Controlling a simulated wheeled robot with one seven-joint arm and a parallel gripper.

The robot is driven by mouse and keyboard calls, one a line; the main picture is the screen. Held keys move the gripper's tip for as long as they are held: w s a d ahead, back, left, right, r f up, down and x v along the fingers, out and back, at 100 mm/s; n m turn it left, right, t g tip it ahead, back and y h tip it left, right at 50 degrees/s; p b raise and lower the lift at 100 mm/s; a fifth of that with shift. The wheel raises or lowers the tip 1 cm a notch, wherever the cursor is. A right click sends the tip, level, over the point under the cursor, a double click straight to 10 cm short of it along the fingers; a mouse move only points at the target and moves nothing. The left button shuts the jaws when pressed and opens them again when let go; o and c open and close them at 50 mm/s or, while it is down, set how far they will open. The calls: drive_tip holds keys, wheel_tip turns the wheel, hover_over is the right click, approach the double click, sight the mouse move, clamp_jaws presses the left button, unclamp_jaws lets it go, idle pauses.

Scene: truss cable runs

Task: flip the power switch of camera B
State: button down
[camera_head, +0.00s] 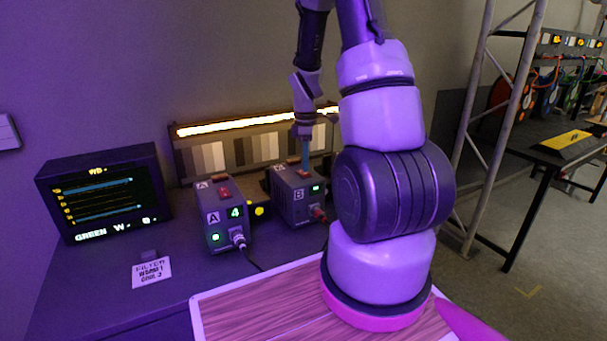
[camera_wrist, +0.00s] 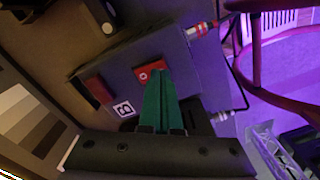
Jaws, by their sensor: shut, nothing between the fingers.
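Camera B (camera_head: 296,203) is a grey box with a "B" label on its front, standing on the dark bench right of camera A (camera_head: 222,228). In the wrist view, camera B's top (camera_wrist: 135,57) carries a red power switch (camera_wrist: 144,72) with a white round mark, a darker red block (camera_wrist: 97,88) and a "B" tag (camera_wrist: 123,109). My gripper (camera_head: 305,170) points down over camera B's top. Its green fingers are together and empty, with the tips (camera_wrist: 158,74) at the switch and partly covering it. I cannot tell whether they touch it.
Camera A has a lit green "4" and a cable on its front. A monitor (camera_head: 105,193) stands at left, with a filter card (camera_head: 151,272) before it. A lit grey-scale chart (camera_head: 250,150) stands behind the cameras. A red-tipped plug (camera_head: 319,214) sticks out of camera B.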

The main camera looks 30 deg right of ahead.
drive_tip(key=shift+f, duration=0.7)
drive_tip(key=shift+r, duration=3.55)
wheel_tip(320, 180, up, 17)
drive_tip(key=m+t, duration=0.4)
drive_tip(key=m, duration=0.4)
hover_over(305, 174)
drive_tip(key=s+a, duration=0.7)
drive_tip(key=s+a+r+m+t+y, duration=0.1)
drive_tip(key=s+a+r+m, duration=0.2)
drive_tip(key=s, duration=0.3)
drive_tip(key=s+a+r+m+t+y, duration=0.1)
drive_tip(key=s+a+r+m+t, duration=0.1)
drive_tip(key=s+a+r+m, duration=0.1)
drive_tip(key=s+r+m, duration=0.1)
drive_tip(key=s+m, duration=0.1)
drive_tip(key=s, duration=0.1)
drive_tip(key=shift+s+r+m, duration=0.15)
drive_tip(key=shift+r+m, duration=0.15)
